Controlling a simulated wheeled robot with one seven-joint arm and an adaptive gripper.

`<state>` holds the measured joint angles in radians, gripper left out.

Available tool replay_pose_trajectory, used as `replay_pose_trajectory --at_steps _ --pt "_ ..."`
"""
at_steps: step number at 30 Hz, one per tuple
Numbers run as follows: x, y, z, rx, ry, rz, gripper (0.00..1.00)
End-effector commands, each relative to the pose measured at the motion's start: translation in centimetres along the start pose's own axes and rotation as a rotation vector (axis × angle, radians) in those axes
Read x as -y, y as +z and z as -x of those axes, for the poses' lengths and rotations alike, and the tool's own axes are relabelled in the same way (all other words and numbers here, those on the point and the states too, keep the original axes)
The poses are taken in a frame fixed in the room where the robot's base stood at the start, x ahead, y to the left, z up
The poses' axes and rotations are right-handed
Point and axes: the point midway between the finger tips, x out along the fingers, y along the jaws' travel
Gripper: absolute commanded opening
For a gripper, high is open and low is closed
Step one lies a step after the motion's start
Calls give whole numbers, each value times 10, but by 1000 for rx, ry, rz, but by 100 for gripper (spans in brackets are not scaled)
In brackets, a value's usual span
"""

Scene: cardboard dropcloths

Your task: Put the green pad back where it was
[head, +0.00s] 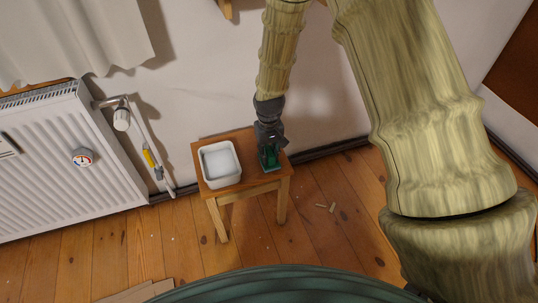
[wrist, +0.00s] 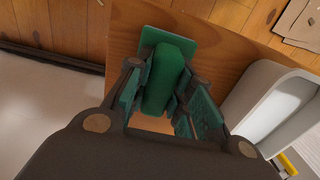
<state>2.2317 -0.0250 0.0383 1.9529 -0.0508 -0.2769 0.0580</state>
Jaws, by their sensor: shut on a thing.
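The green pad (wrist: 203,40) shows in the wrist view as a flat green plate with a raised green block on it. My gripper (wrist: 160,92) is shut on the raised block, one finger on each side. In the head view the green pad (head: 265,160) is at the right part of the small wooden stool, under my gripper (head: 269,150). It is at or just above the stool top; I cannot tell whether it touches. My fingers hide part of it.
The wooden stool (head: 247,142) stands by the wall. A white tub (head: 221,180) sits on its left part, close beside the pad. A radiator (head: 62,165) is at the left. Small pieces (head: 328,207) lie on the floor at the right.

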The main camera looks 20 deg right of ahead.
Motion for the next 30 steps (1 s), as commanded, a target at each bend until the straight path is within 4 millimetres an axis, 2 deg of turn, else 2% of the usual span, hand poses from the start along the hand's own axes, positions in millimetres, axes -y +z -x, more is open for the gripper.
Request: replay_pose_trajectory --at_steps 10,11,14,26,30 --pt "0 0 -2 0 0 0 0" --pt "0 0 -2 0 0 0 26" --pt "0 0 -2 0 0 0 44" --pt "0 0 1 -1 0 0 44" --pt "0 0 19 -1 0 0 44"
